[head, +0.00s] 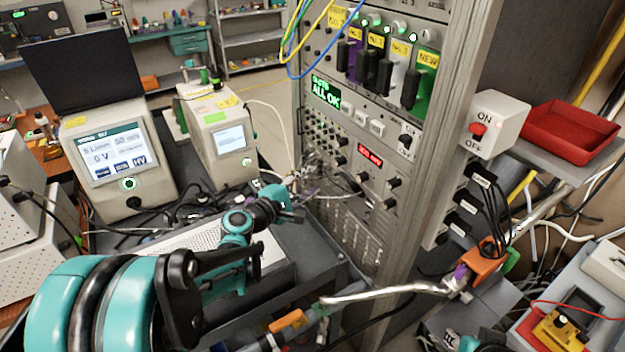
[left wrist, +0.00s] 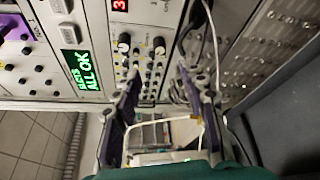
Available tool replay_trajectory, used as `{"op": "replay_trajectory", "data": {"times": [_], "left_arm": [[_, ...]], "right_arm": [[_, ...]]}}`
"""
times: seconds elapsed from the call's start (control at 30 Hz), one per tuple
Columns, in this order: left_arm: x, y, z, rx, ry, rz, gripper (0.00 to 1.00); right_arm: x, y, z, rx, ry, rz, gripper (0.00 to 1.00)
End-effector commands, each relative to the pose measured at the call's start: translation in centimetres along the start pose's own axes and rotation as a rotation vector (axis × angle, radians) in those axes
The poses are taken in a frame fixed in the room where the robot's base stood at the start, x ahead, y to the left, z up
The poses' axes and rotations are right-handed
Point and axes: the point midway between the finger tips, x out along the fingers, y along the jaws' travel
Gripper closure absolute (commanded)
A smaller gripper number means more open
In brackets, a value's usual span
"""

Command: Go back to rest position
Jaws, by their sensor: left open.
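My left arm, teal and black, comes in from the lower left in the head view and reaches to the front of the instrument rack (head: 345,235). My left gripper (head: 316,183) is small and cluttered there, in front of the lower rack panels. In the left wrist view its two dark purple fingers (left wrist: 160,88) stand apart, with nothing held between them. Rack panel knobs (left wrist: 125,47) show just beyond the fingertips. I cannot tell whether the fingers touch the panel.
The rack carries a green "ALL OK" screen (head: 326,92), cables and knobs. Left stand two beige instruments, one with a large display (head: 114,152). Right are an ON/OFF switch box (head: 493,125), a red tray (head: 570,128) and a foil-like silver tube (head: 385,291). Loose cables lie around the arm.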

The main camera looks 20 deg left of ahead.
Motion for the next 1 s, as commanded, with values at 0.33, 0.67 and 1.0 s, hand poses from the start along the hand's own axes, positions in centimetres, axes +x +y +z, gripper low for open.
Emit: {"op": "replay_trajectory", "data": {"times": [0.33,0.67,1.0], "left_arm": [[0.0,-0.1,0.1,0.005,-0.001,-0.003,0.58],[-4.5,-6.0,8.2,0.545,-0.079,-0.324,0.58],[-16.7,-14.2,10.4,1.383,-0.234,-0.776,0.58]], "right_arm": [[0.0,0.0,0.0,0.0,0.0,0.0,0.66],[0.0,0.0,0.0,0.0,0.0,0.0,0.66],[0.0,0.0,0.0,0.0,0.0,0.0,0.66]]}}
